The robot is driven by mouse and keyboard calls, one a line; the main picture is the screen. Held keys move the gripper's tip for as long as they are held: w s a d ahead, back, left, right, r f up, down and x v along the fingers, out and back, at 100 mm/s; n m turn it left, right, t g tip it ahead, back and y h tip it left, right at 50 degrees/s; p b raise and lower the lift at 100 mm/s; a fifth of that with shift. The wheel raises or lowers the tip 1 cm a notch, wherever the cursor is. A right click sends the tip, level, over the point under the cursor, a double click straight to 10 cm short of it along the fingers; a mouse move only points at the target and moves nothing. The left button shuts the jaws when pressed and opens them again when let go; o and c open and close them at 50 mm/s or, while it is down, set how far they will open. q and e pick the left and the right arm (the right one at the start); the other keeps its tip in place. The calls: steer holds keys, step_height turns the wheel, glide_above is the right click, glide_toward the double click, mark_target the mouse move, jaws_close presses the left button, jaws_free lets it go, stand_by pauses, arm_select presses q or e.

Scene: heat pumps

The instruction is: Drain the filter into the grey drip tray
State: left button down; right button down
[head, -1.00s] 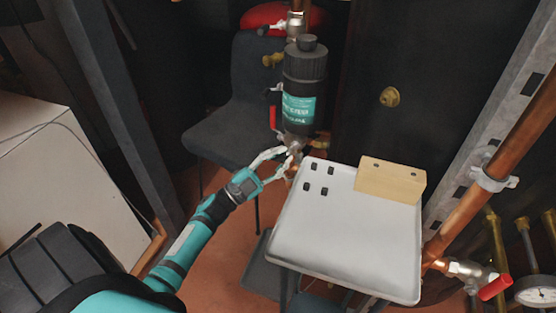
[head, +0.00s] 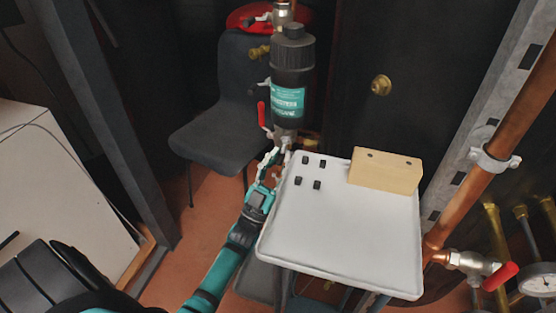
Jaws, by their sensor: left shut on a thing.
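The filter (head: 292,80) is an upright black canister with a teal label, mounted on pipework at the upper middle of the head view. A red lever handle (head: 263,115) is at its lower left. My left gripper (head: 277,158) is right under the filter, shut on the small drain fitting at its bottom; the fingers hide most of that fitting. A dark grey flat piece (head: 258,284) shows low down, partly hidden by my left arm and the white table. I cannot tell whether it is the grey drip tray. No liquid shows. My right gripper is out of view.
A white, rimmed table (head: 340,240) stands close to the right of my left gripper. It bears a wooden block (head: 385,172) and several small black pieces (head: 299,181). A grey chair (head: 228,110) is behind. A copper pipe (head: 505,135) with a red-handled valve runs at the right.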

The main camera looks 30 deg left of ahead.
arm_select(q)
steer(key=shift+d+f, duration=0.25)
steer(key=shift+f, duration=0.05)
steer(key=c, duration=1.5)
jaws_free()
steer(key=shift+c, duration=0.2)
steer(key=shift+r, duration=0.15)
steer(key=v, duration=1.2)
